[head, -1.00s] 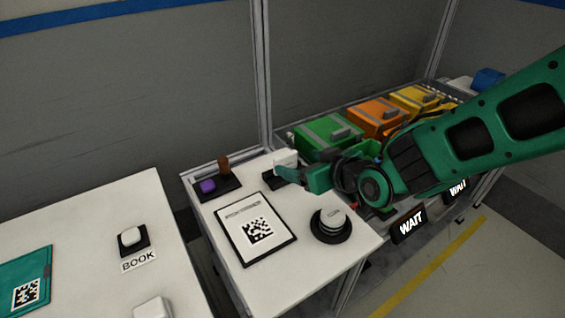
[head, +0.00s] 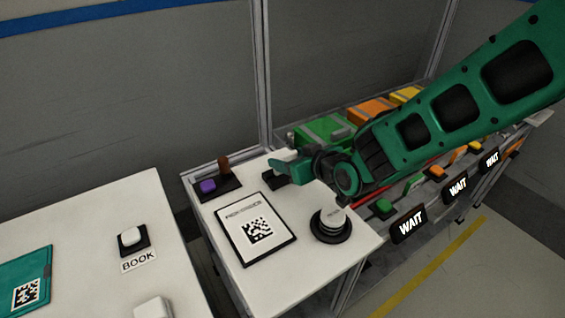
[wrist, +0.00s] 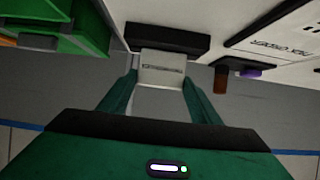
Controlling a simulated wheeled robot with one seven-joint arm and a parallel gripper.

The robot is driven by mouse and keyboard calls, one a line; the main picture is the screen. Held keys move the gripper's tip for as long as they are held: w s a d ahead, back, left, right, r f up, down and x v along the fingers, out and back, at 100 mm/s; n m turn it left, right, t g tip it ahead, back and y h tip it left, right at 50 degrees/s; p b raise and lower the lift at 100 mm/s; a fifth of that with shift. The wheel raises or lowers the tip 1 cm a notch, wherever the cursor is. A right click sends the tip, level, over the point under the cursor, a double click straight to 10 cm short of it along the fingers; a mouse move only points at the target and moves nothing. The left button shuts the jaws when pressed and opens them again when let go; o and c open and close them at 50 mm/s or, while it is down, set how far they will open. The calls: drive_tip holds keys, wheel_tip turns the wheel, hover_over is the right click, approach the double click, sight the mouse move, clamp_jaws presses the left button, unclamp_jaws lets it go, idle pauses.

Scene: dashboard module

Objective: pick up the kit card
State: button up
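The kit card (wrist: 162,70) is a white card with a line of print, upright at a black holder (wrist: 168,40) in the wrist view. My gripper (wrist: 160,82) has one green finger at each side edge of the card. The fingers look very near its edges; I cannot tell whether they press on it. In the head view my gripper (head: 284,170) is over the holder (head: 275,182) at the back of the small white table (head: 300,280), and it hides the card.
A framed sheet with a square code (head: 257,230) lies in front, beside a round white-topped button (head: 330,222). A dark base with a purple block and brown peg (head: 216,183) is left of the holder. Colored bins (head: 325,130) stand behind my arm.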

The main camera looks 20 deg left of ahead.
drive_tip(key=c, duration=0.5)
drive_tip(key=shift+o, duration=0.2)
drive_tip(key=shift+r, duration=0.5)
drive_tip(key=s+d+r, duration=0.4)
drive_tip(key=s+r, duration=0.6)
drive_tip(key=s, duration=0.1)
